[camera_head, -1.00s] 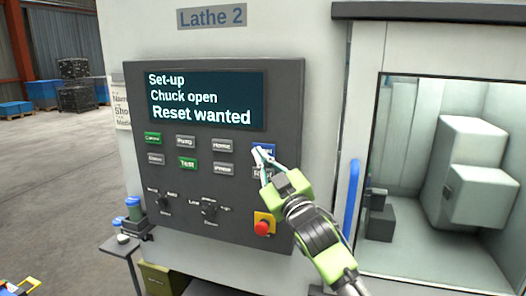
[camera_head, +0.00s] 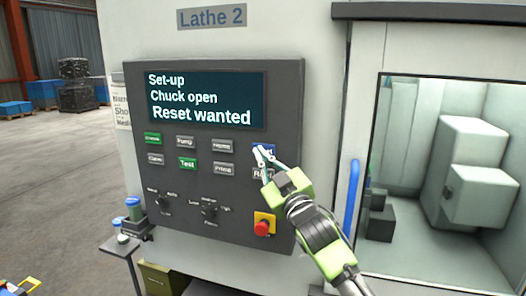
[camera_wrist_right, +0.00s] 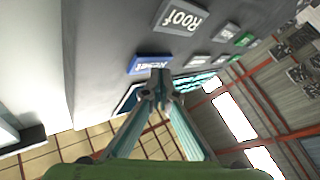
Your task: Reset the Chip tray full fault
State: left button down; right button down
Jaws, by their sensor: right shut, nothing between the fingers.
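The Lathe 2 control panel (camera_head: 180,225) has a screen (camera_head: 207,98) reading "Set-up", "Chuck open", "Reset wanted". My right gripper (camera_head: 259,152) is shut and empty, its fingertips over the blue button at the upper right of the button rows, partly hiding its label. In the right wrist view, this blue button (camera_wrist_right: 150,64) seems to read "Reset" and the fingertips (camera_wrist_right: 157,88) are right beside its edge; I cannot tell whether they touch it. My left gripper is not in view.
A red emergency stop (camera_head: 262,228) on a yellow plate sits below my right gripper. Other buttons, such as green Test (camera_head: 188,163), and rotary switches (camera_head: 209,210) lie to the left. A blue door handle (camera_head: 351,199) and the open-looking machine bay (camera_head: 400,245) are at the right.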

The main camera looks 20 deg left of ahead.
jog(key=shift+w, duration=0.35)
dwell(0.9)
jog(key=shift+s, duration=0.75)
jog(key=s+p, duration=0.1)
jog(key=s, duration=0.4)
jog(key=shift+a+p, duration=0.1)
jog(key=shift+p, duration=0.3)
jog(key=shift+f, duration=0.15)
